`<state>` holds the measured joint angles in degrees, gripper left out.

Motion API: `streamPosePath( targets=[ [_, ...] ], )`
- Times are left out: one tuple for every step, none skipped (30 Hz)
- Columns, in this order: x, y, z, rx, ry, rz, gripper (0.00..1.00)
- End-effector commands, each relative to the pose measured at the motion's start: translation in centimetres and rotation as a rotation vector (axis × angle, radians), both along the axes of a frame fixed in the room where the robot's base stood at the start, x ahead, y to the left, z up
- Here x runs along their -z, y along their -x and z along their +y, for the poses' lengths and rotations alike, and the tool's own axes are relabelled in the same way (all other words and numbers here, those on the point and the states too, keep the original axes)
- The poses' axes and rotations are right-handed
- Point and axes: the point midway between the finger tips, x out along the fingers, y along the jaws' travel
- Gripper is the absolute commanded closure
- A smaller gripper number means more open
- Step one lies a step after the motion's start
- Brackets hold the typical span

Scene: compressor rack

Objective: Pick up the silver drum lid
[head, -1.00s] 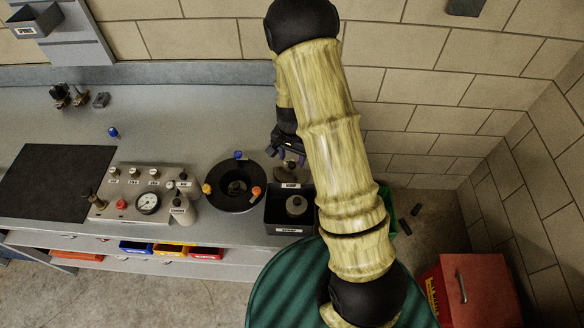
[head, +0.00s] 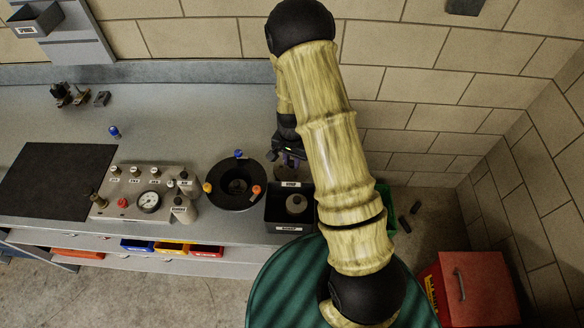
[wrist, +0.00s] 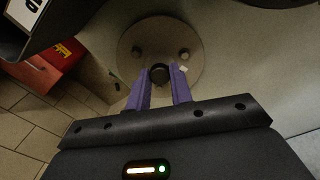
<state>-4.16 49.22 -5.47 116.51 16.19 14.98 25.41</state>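The silver drum lid (wrist: 187,37) is a round grey disc with a black centre knob (wrist: 160,73) and two small studs, seen in the wrist view. My gripper (wrist: 160,84) has two purple fingers, apart, one on each side of the knob. I cannot tell whether either finger touches it. In the head view my gripper (head: 291,160) is over the bench behind the black bin, partly behind my arm. The lid is mostly hidden there.
A labelled black bin (head: 290,226) holding a round grey piece stands in front of my gripper. A black bowl (head: 234,197) with coloured knobs is to its left, then a gauge panel (head: 130,207). A brick wall (head: 430,85) is behind. A red box (head: 476,290) stands at right.

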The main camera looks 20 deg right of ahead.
Motion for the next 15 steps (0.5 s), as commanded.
streamPosePath(
  targets=[
    [0.0,0.0,0.0,0.000,0.000,0.000,1.00],
    [0.0,0.0,0.0,0.000,0.000,0.000,1.00],
    [0.0,0.0,0.0,0.000,0.000,-0.001,1.00],
    [0.0,0.0,0.0,0.000,0.000,-0.001,1.00],
    [0.0,0.0,0.0,0.000,0.000,-0.001,1.00],
    [0.0,0.0,0.0,0.000,0.000,-0.001,1.00],
    [0.0,0.0,0.0,0.000,0.000,-0.001,1.00],
    [0.0,0.0,0.0,0.000,0.000,-0.001,1.00],
    [-0.1,0.0,0.0,0.000,0.000,-0.001,1.00],
    [-0.1,0.0,0.0,0.000,0.000,-0.001,1.00],
    [-0.2,-0.1,0.0,0.000,0.000,-0.001,1.00],
    [-0.3,-0.1,0.0,0.000,0.001,-0.002,1.00],
    [-0.5,-0.1,0.0,0.000,0.001,-0.002,1.00],
    [-0.7,-0.1,0.0,-0.001,0.000,-0.004,1.00],
    [-1.0,-0.1,0.0,-0.001,0.000,-0.005,1.00]
  ],
)
